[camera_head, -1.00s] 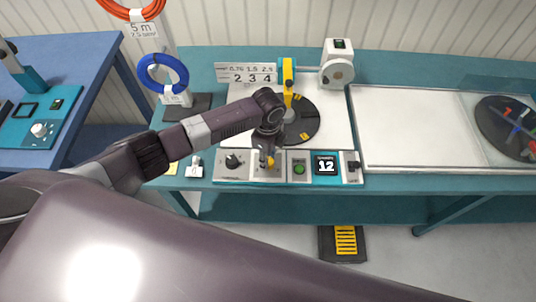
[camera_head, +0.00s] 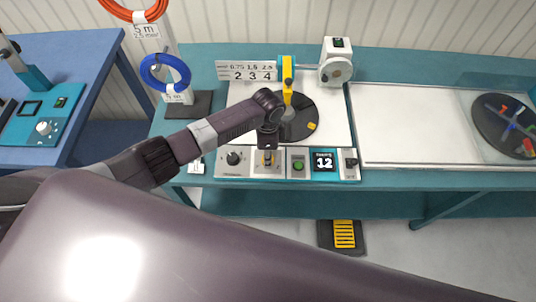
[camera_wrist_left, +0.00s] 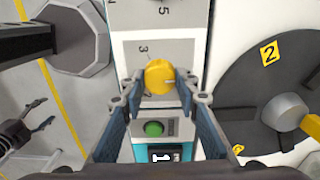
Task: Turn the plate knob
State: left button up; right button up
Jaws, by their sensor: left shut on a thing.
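The yellow plate knob (camera_wrist_left: 160,77) sits on a pale panel with small numbers around it, between my left fingers in the left wrist view. A dark line on it points right in that view. My left gripper (camera_wrist_left: 163,92) is shut on the knob, one finger on each side. My right gripper (camera_wrist_left: 42,138) shows at the lower left of the left wrist view, fingers apart and empty.
The panel also holds a black knob (camera_head: 233,158), a green button (camera_head: 298,166) and a display (camera_head: 323,162) reading 12. A dark round plate (camera_head: 305,108) with a yellow arm (camera_head: 288,88) lies behind. A pedal (camera_head: 344,234) is on the floor.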

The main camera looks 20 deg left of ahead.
pick_arm(q)
jog(key=shift+w+r, duration=0.1)
jog(key=o, duration=1.1)
notch_tip(320, 180, up, 12)
jog(key=shift+f, duration=0.1)
